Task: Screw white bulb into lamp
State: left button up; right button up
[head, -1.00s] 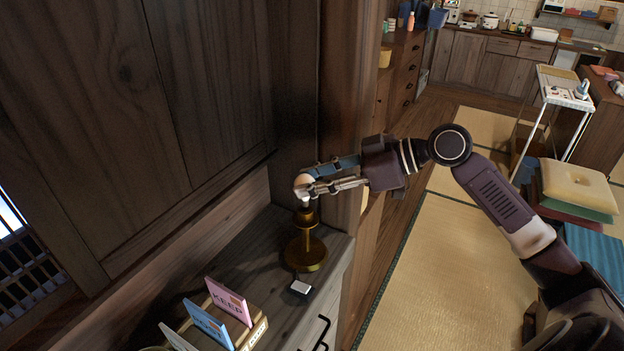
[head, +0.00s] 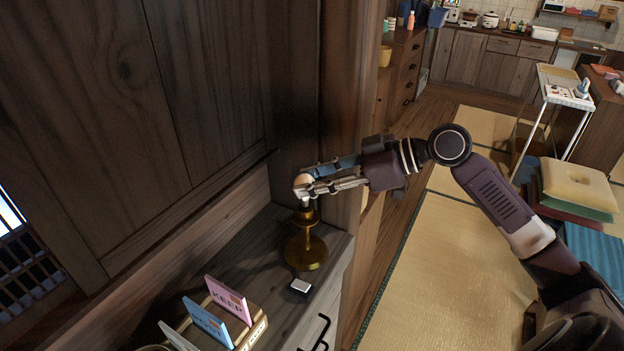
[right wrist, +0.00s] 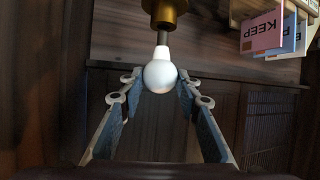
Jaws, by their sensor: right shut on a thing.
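The white bulb (head: 302,184) is between the fingertips of my right gripper (head: 312,184), which is shut on it. The bulb stands upright at the top of the brass lamp (head: 307,252), its base at the lamp's socket. In the right wrist view the round bulb (right wrist: 160,76) sits between both fingers, with its narrow neck pointing to the brass socket (right wrist: 163,10). A thin grey piece shows between neck and socket there. I cannot tell how far the base is in the socket. My left gripper is not in view.
The lamp stands on a wooden cabinet top (head: 262,236) against a dark wall. A small white-and-black object (head: 300,286) lies in front of it. A card holder with a pink KEEP card (head: 229,300) and a blue card (head: 208,322) stands nearer. Tatami floor lies to the right.

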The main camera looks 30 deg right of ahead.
jog(key=shift+f+b, duration=0.75)
jog(key=shift+f, duration=0.3)
dwell(1.1)
jog(key=o, duration=0.9)
jog(key=v, duration=1.2)
jog(key=shift+c, duration=0.6)
